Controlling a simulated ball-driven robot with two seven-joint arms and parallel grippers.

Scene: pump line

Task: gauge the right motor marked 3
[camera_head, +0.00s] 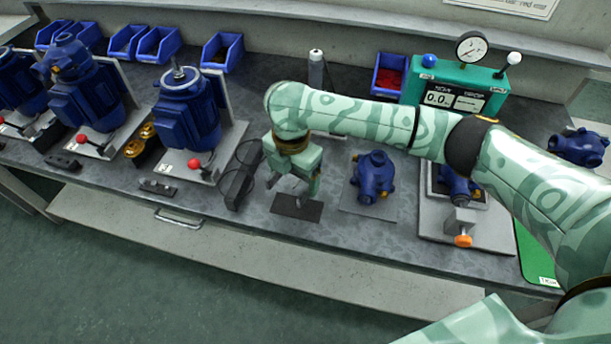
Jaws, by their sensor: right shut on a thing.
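Blue motors stand in a row on grey bases at the left of the bench. The right motor (187,115) of that row is upright, with a metal shaft on top and a red-knobbed lever (194,164) at its base. Its number is too small to read. My right gripper (292,194) points down over a small dark plate (297,208), to the right of that motor and apart from it. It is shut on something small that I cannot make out. A black device (238,184) lies between the motor and the gripper. My left gripper is not in view.
A green test unit (455,87) with a dial gauge (471,47) and a 0.0 display stands at the back right. A blue pump part (374,178) sits right of the gripper. Blue bins (222,50) line the back. My right arm crosses above the bench.

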